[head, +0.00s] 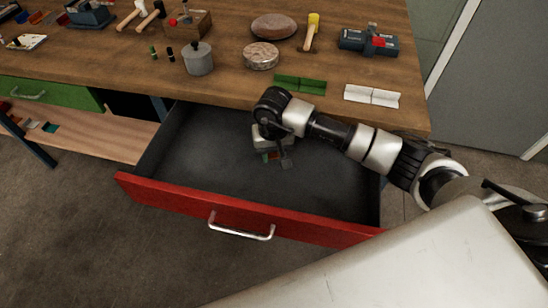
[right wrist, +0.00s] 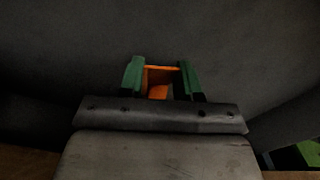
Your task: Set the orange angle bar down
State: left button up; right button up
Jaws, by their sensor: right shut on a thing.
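The orange angle bar (right wrist: 160,70) is between the green-tipped fingers of my right gripper (right wrist: 162,80) in the right wrist view. The gripper is shut on it. In the head view my right gripper (head: 273,157) points down over the open drawer (head: 205,165), around its middle, and only a small spot of orange shows at the fingertips. The arm and gripper hide most of the bar. I cannot tell whether the bar touches the drawer floor. My left gripper is not in view.
The drawer has a red front (head: 245,212) and a bare dark floor around the gripper.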

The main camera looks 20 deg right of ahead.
jog(key=shift+s+f, duration=0.1)
jog(key=shift+f, duration=1.35)
jog(key=shift+d+f, duration=0.1)
jog(key=shift+f, duration=0.1)
jog(key=o, duration=0.9)
jog(key=shift+r, duration=0.1)
notch_tip(320, 180, up, 12)
jog(key=shift+r+b, duration=0.15)
jog(key=shift+b, duration=0.15)
